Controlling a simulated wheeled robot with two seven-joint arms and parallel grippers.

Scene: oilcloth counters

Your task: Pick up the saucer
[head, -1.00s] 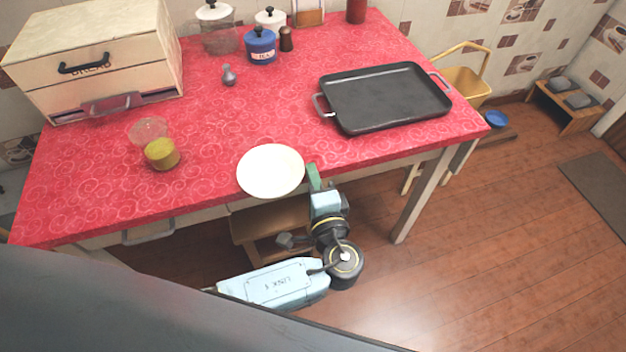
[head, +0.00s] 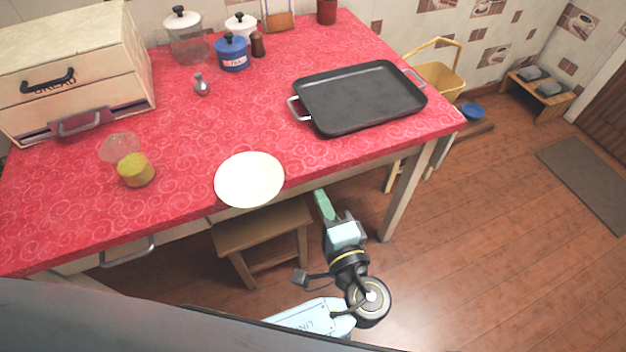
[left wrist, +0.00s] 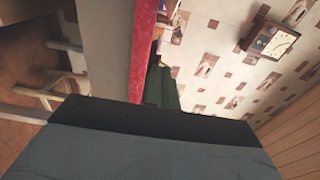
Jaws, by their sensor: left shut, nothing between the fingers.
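The saucer (head: 249,179) is a white round plate lying flat on the red counter, close to its front edge. My left gripper (head: 319,198) is just off the front edge, to the right of the saucer and apart from it. Its green fingers are shut with nothing held. In the left wrist view the green fingers (left wrist: 161,86) show together beside the red counter edge (left wrist: 142,50), and the saucer is not seen there. My right gripper is not in view.
A black tray (head: 360,97) lies right of the saucer. A yellow jar (head: 136,170) stands to its left, with a bread box (head: 75,75) behind. Canisters (head: 232,52) stand at the back. A wooden stool (head: 262,232) is under the front edge.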

